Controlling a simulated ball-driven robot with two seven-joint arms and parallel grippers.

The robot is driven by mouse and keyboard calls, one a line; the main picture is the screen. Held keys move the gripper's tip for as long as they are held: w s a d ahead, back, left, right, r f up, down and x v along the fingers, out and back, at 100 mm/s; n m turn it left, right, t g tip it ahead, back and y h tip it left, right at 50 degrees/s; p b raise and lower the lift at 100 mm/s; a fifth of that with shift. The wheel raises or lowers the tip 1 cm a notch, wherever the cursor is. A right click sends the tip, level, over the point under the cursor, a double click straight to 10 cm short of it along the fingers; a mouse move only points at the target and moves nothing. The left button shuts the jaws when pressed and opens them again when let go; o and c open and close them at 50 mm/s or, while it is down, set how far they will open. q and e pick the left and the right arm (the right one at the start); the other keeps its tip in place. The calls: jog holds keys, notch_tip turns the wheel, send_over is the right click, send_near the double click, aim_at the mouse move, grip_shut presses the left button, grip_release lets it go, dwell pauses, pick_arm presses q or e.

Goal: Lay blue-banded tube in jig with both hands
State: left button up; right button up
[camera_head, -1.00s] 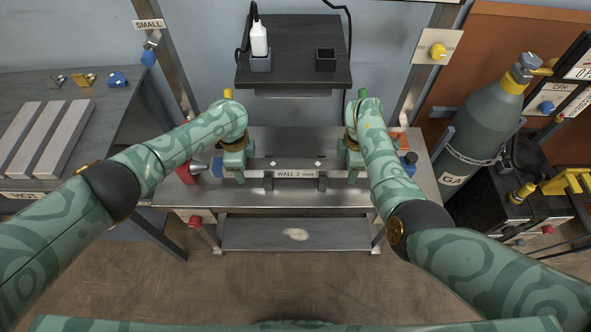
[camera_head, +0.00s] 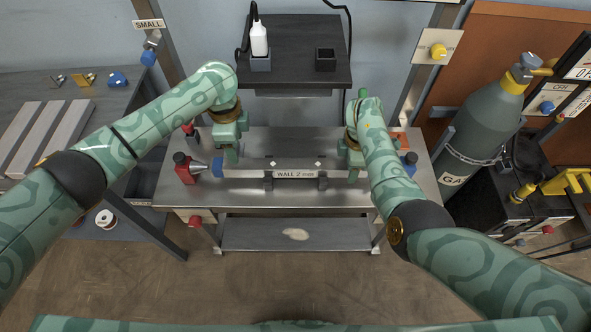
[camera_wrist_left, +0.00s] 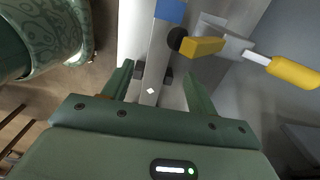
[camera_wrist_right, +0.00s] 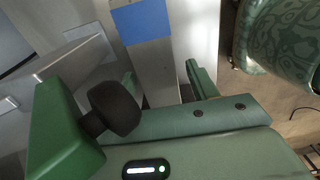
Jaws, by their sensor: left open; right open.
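The grey tube (camera_head: 246,173) lies crosswise on the metal bench, with a blue band (camera_head: 217,167) at its left end. A "WALL 2 mm" label (camera_head: 295,174) and dark blocks (camera_head: 322,181) of the jig are at its middle; exact seating is unclear. My left gripper (camera_head: 231,156) is open above the tube near the left end. The left wrist view shows the tube (camera_wrist_left: 154,60) between its spread fingers. My right gripper (camera_head: 354,170) is open at the right end; the right wrist view shows a blue band (camera_wrist_right: 141,20) ahead of its fingers.
Grey bars (camera_head: 45,135) lie on the left table. A gas cylinder (camera_head: 487,120) stands right. The front bench strip is clear.

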jog(key=shift+r, duration=0.45)
pick_arm(q)
notch_tip(320, 180, up, 2)
pick_arm(e)
notch_tip(320, 180, up, 11)
dwell(0.4)
